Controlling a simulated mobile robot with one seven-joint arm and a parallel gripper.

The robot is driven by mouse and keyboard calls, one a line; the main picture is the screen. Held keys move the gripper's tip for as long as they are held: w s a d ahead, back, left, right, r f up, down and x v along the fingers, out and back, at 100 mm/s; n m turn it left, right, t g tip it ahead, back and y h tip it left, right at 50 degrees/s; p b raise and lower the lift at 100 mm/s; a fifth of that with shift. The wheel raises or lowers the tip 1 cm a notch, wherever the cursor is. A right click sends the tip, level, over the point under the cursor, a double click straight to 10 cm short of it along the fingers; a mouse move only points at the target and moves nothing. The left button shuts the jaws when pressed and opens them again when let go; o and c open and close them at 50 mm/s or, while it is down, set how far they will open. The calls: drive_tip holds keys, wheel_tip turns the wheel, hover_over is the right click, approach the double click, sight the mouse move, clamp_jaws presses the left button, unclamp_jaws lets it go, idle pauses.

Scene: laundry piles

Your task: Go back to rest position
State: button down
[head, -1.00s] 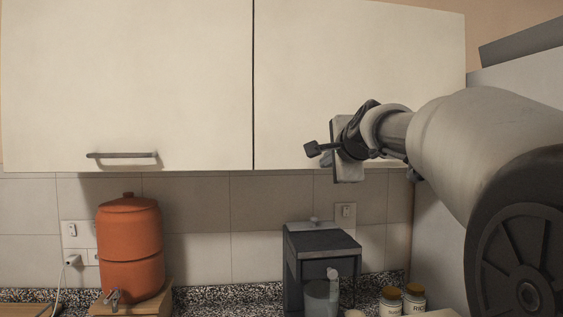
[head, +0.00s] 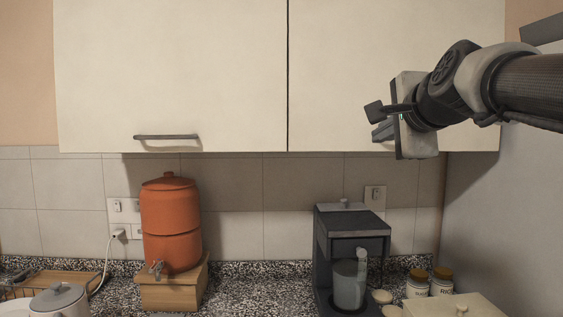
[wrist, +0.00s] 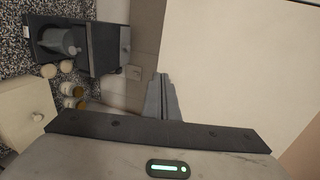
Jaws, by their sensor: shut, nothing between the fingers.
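My gripper (head: 377,122) is raised at the upper right of the head view, in front of the right cabinet door (head: 390,60). It points to the left. Its fingers are together with nothing between them. In the wrist view the closed fingers (wrist: 162,98) stand upright in the middle, against the tiled wall and the pale cabinet door (wrist: 235,70). It appears apart from the cupboard, though the exact gap cannot be told.
Below are an orange water dispenser (head: 171,225) on a wooden stand (head: 172,288), a dark coffee machine (head: 350,225), brown-lidded jars (head: 441,283) and a grey pot (head: 58,300). The left cabinet door (head: 170,70) is shut. Speckled counter (head: 255,285) between dispenser and machine is clear.

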drive_tip(key=s+a+f+n+g, duration=0.3)
drive_tip(key=s+f+n, duration=0.3)
drive_tip(key=s+f, duration=0.4)
drive_tip(key=s+a+f+n+g+p, duration=0.1)
drive_tip(key=s+a+f+n+g, duration=0.2)
drive_tip(key=s+f+n, duration=0.7)
drive_tip(key=s+a+f+n+g, duration=0.2)
drive_tip(key=s+a+f+g, duration=0.3)
drive_tip(key=f, duration=0.9)
wheel_tip(320, 180, up, 12)
drive_tip(key=d+t+p, duration=0.1)
drive_tip(key=d+p, duration=0.1)
drive_tip(key=p, duration=1)
drive_tip(key=shift+s+d+r+t, duration=0.2)
drive_tip(key=shift+t, duration=0.1)
